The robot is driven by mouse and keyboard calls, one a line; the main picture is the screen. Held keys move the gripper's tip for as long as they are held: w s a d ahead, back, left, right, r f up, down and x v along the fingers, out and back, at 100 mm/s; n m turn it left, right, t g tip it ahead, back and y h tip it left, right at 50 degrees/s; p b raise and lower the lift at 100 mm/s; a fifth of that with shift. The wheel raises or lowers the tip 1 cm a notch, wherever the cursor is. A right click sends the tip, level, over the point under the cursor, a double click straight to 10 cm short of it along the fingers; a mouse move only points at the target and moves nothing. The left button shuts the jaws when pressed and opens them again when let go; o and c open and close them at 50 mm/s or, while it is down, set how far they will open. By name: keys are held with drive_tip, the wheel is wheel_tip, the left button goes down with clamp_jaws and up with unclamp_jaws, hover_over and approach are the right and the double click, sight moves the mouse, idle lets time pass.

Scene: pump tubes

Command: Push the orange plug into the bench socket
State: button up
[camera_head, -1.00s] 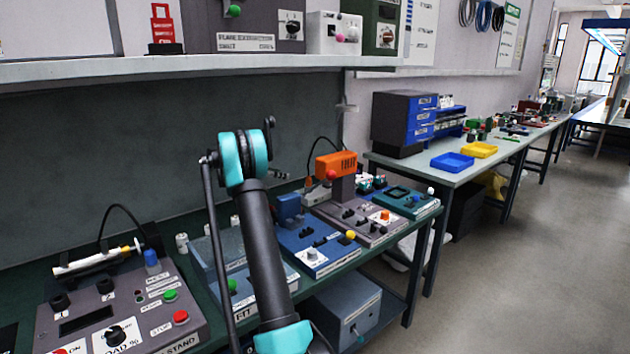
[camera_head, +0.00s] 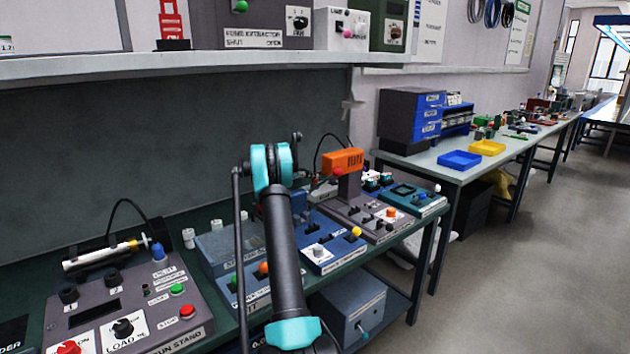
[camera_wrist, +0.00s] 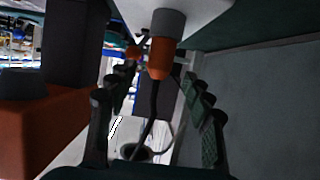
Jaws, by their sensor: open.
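In the wrist view, the orange plug (camera_wrist: 160,58) is a small orange cylinder with a dark cable running from it toward my gripper. Its far end meets a grey round collar (camera_wrist: 168,23) on a pale surface. I cannot tell how deep it sits, and the socket's opening is hidden. My gripper (camera_wrist: 160,75) is open, its two dark fingers apart to the left and right of the plug and cable, holding nothing. In the head view, my arm mostly covers my gripper (camera_head: 324,184), and the plug cannot be made out.
A large orange block (camera_wrist: 40,125) stands close to the left finger; it looks like the orange-headed device (camera_head: 342,162) in the head view. Several control boxes crowd the bench, including a blue one (camera_head: 328,236) and a grey pump stand (camera_head: 130,300). A shelf (camera_head: 180,68) hangs above.

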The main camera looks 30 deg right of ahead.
drive_tip(key=x, duration=0.3)
drive_tip(key=shift+d, duration=0.3)
drive_tip(key=shift+c, duration=0.4)
clamp_jaws()
